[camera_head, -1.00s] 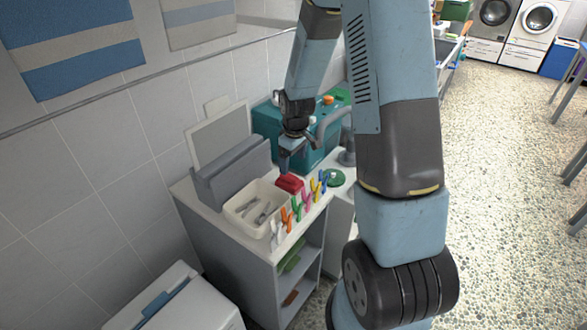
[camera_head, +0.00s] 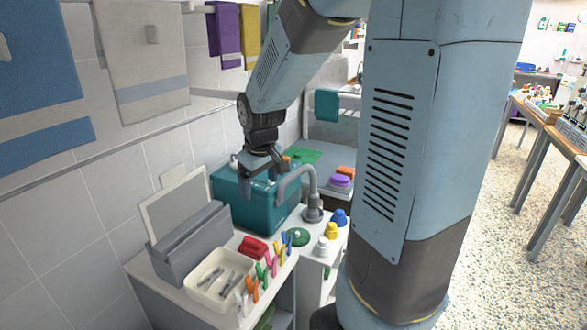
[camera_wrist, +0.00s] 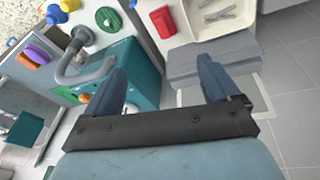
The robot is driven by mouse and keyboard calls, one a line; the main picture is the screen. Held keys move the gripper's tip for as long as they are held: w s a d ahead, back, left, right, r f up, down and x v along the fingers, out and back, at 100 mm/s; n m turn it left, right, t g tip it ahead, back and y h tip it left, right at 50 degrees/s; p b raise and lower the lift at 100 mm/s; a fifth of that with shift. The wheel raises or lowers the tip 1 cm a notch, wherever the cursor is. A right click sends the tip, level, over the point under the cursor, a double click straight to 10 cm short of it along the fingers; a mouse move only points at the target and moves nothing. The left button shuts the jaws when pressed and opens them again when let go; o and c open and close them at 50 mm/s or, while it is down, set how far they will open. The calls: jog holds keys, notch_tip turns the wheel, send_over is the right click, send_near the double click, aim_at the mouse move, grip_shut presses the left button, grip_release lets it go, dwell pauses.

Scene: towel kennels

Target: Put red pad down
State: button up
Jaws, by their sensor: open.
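The red pad (camera_head: 253,247) lies on the white counter top, between the white tray and the teal box. It also shows at the top of the wrist view (camera_wrist: 163,21). My gripper (camera_head: 262,172) is raised over the teal box, above and apart from the red pad. In the wrist view its two blue fingers (camera_wrist: 163,68) stand wide apart with nothing between them.
A white tray (camera_head: 191,281) with metal tools sits left of the pad, with coloured clips in front. A teal box (camera_head: 228,203), a grey tap (camera_head: 312,178) and a green disc (camera_head: 299,237) are nearby. A grey holder (camera_head: 195,240) stands by the wall.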

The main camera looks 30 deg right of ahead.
jog(key=s+r+m+t, duration=0.1)
jog(key=s+r+m, duration=0.1)
jog(key=s+r, duration=0.4)
jog(key=s+r+m+t, duration=0.1)
jog(key=s+r, duration=0.5)
jog(key=s, duration=0.6)
jog(key=shift+s+r+m+t, duration=0.25)
jog(key=shift+s+m+t, duration=0.1)
jog(key=shift+m, duration=0.25)
jog(key=shift+c, duration=0.5)
